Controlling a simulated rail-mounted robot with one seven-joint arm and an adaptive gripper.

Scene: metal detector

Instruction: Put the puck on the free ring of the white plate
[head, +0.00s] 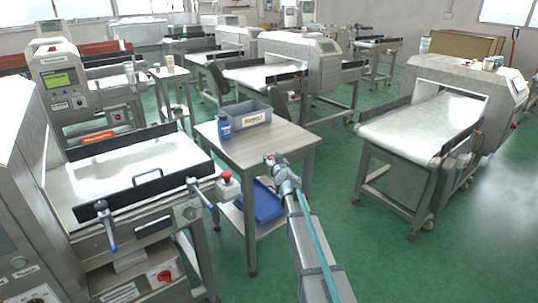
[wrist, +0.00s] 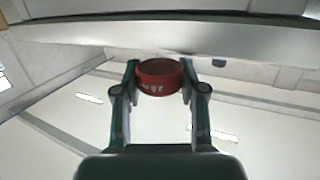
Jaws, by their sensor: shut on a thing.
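A red puck (wrist: 160,77) with white lettering on its side is between the two fingertips of my gripper in the wrist view. My gripper (head: 271,158) is shut on it, with one finger on each side.
A red-button box (head: 228,185) is at left. Conveyor machines stand on both sides (head: 420,125).

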